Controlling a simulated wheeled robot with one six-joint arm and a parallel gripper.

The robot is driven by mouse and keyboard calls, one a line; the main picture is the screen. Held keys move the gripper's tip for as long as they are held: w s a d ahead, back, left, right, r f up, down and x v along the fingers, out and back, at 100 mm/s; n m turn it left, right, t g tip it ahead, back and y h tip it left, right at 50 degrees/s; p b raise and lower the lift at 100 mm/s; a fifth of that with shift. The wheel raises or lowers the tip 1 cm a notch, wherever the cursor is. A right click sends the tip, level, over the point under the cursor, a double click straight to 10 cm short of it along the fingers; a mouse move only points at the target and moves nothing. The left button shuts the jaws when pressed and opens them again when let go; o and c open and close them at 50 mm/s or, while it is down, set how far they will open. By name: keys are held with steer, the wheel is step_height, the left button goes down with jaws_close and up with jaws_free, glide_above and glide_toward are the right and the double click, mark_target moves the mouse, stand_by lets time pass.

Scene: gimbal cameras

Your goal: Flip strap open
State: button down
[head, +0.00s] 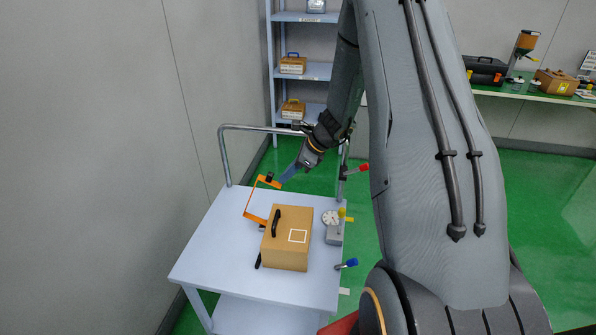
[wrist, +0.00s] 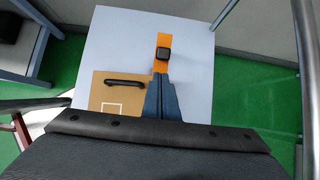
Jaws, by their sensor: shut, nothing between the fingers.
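A tan box (head: 288,238) with a black handle (head: 276,222) and a white square outline on its top stands on the cart. An orange strap (head: 252,200) rises from the box's far left side, bent up and away from the lid, with a black buckle (head: 268,179) near its upper end. My gripper (head: 285,176) is shut and empty, its blue fingers close to the buckle end. In the wrist view the blue fingers (wrist: 161,98) point at the strap (wrist: 163,42) with its black buckle; I cannot tell whether they touch. The box (wrist: 110,92) is partly hidden below.
The pale cart (head: 215,250) has a metal rail (head: 270,128) behind. A gauge (head: 332,220) and valves with yellow, red and blue handles line its right side. A shelf (head: 303,72) with boxes and a green-topped bench (head: 540,92) stand behind. The cart's left side is clear.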

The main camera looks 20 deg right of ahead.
mark_target(260, 177)
steer(key=shift+w+a+r, duration=0.25)
steer(key=shift+w+a, duration=0.2)
steer(key=shift+a, duration=0.15)
steer(key=shift+a, duration=0.1)
steer(key=shift+w+a+r, duration=0.1)
steer(key=shift+w+a, duration=0.1)
steer(key=w+a, duration=0.1)
steer(key=a, duration=0.1)
steer(key=w+a, duration=0.3)
steer(key=shift+a+r+b, duration=0.3)
steer(key=shift+b, duration=0.1)
steer(key=w+a+f+b, duration=0.2)
steer(key=w+a, duration=0.3)
steer(key=a, duration=0.2)
steer(key=shift+w+a+b, duration=0.25)
steer(key=shift+a+b, duration=0.05)
steer(key=shift+a, duration=0.05)
steer(key=shift+a+r, duration=0.1)
